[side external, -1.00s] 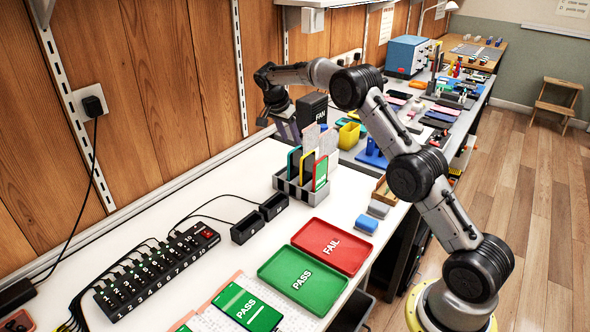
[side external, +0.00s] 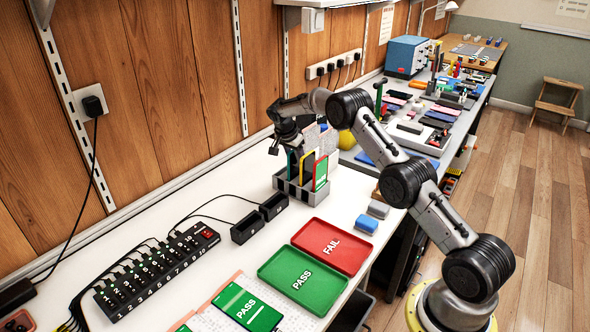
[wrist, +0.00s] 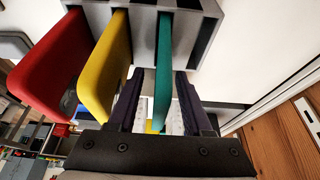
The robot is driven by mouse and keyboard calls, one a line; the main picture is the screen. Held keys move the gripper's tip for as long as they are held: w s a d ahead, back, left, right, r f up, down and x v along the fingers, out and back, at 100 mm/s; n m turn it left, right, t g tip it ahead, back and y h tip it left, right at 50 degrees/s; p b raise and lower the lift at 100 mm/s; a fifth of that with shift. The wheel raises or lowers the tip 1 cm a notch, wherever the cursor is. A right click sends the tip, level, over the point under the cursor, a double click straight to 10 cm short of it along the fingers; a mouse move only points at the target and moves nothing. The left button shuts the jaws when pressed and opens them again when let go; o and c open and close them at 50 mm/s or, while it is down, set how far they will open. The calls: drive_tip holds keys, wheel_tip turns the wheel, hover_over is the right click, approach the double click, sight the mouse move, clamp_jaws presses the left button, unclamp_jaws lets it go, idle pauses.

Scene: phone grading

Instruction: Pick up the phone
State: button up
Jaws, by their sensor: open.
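Several phones stand upright in a grey slotted rack (side external: 299,192) on the white bench. In the wrist view a red phone (wrist: 50,75), a yellow phone (wrist: 106,65) and a teal phone (wrist: 163,60) stand side by side in the rack (wrist: 212,30). My gripper (wrist: 158,105) is open, with one finger on each side of the teal phone's near end. I cannot tell whether the fingers touch it. In the side view my gripper (side external: 286,150) is at the rack's back left, above the phones, and its fingertips are partly hidden.
A red FAIL tray (side external: 331,246) and a green PASS tray (side external: 302,281) lie in front of the rack. A PASS phone (side external: 247,307) lies nearer. Two black blocks (side external: 258,219) with cables and a numbered power hub (side external: 157,270) are at left. Small blocks (side external: 366,223) lie right.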

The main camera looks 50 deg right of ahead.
clamp_jaws()
idle(1.4)
